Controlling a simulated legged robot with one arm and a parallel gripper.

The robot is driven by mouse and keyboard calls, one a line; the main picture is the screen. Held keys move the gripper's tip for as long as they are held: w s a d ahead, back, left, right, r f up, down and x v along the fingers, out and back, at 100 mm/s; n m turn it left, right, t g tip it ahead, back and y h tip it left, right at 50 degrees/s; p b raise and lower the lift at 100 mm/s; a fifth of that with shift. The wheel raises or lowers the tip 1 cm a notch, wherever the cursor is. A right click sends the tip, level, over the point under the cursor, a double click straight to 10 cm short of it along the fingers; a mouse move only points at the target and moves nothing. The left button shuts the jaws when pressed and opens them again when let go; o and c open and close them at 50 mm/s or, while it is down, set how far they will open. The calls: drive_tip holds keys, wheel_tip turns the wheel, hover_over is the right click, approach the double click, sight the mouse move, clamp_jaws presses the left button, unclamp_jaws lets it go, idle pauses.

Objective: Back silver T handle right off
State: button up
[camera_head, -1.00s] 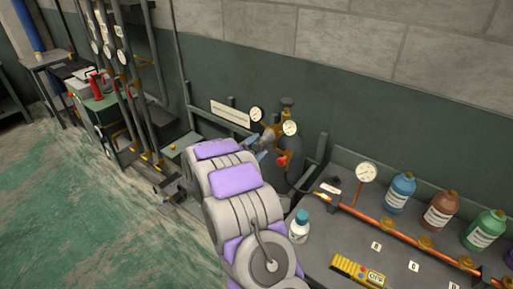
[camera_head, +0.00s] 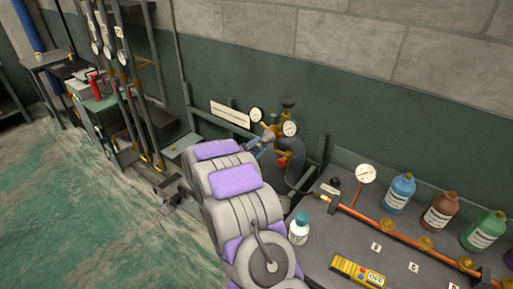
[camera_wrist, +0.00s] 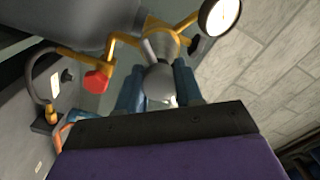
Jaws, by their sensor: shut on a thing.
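The silver T handle (camera_wrist: 158,82) shows in the wrist view between the blue fingers of my gripper (camera_wrist: 160,88). My gripper is shut on it. The handle sits on the brass regulator assembly (camera_wrist: 163,40), and its far side is hidden by the fingers. In the head view my gripper (camera_head: 258,147) is at the regulator (camera_head: 272,135), in front of the grey cylinder (camera_head: 292,160). I cannot tell how far the handle is turned.
A red knob (camera_wrist: 96,81) and a white gauge (camera_wrist: 219,16) are close to the fingers. The bench (camera_head: 410,255) at the right holds a blue-capped bottle (camera_head: 299,230), a yellow meter (camera_head: 358,272), a copper pipe and several coloured bottles. A wall is behind the cylinder.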

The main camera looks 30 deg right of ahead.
drive_tip(key=shift+n+p, duration=0.3)
drive_tip(key=shift+p, duration=0.15)
drive_tip(key=n+p, duration=0.1)
drive_tip(key=p, duration=0.1)
drive_tip(key=n+p, duration=0.1)
drive_tip(key=p, duration=0.1)
drive_tip(key=shift+r+n, duration=0.25)
drive_tip(key=shift+n, duration=0.05)
drive_tip(key=n+p, duration=0.3)
drive_tip(key=p, duration=0.2)
drive_tip(key=shift+n, duration=0.3)
drive_tip(key=n+p, duration=0.3)
drive_tip(key=p, duration=0.1)
drive_tip(key=shift+n, duration=0.3)
drive_tip(key=n+p, duration=0.3)
drive_tip(key=shift+n, duration=0.4)
drive_tip(key=n+p, duration=0.3)
drive_tip(key=n, duration=0.3)
drive_tip(key=shift+w+a+f, duration=0.1)
drive_tip(key=shift+w, duration=0.05)
drive_tip(key=n+p, duration=0.1)
drive_tip(key=n, duration=0.5)
drive_tip(key=shift+f+n, duration=0.15)
drive_tip(key=shift+n, duration=0.15)
